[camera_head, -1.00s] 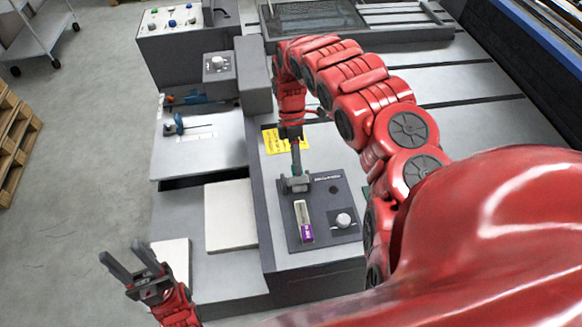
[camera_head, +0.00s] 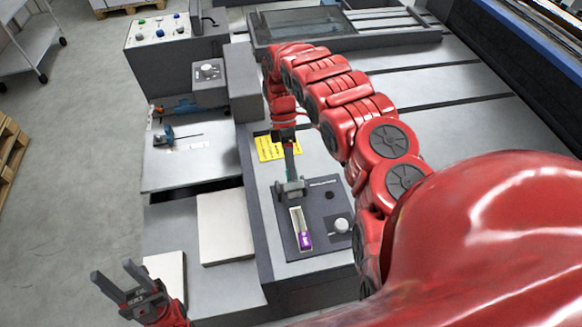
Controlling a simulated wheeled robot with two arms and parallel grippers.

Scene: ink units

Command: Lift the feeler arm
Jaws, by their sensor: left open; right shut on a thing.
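My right arm reaches in from the right and bends down over the dark panel (camera_head: 320,240) on the grey console. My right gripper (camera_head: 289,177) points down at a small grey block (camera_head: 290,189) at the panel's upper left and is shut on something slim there. I take it for the feeler arm, but the fingers and the block hide most of it, and its tilt cannot be told. A white and purple strip (camera_head: 305,241) lies on the panel just below the block. My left gripper (camera_head: 112,272) is open and empty at the lower left.
A pale round knob (camera_head: 341,225) stands right of the strip. A yellow label (camera_head: 290,148) lies behind the gripper. Blue fittings (camera_head: 165,135) sit on the tray at left. A pale plate (camera_head: 224,228) lies left of the console.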

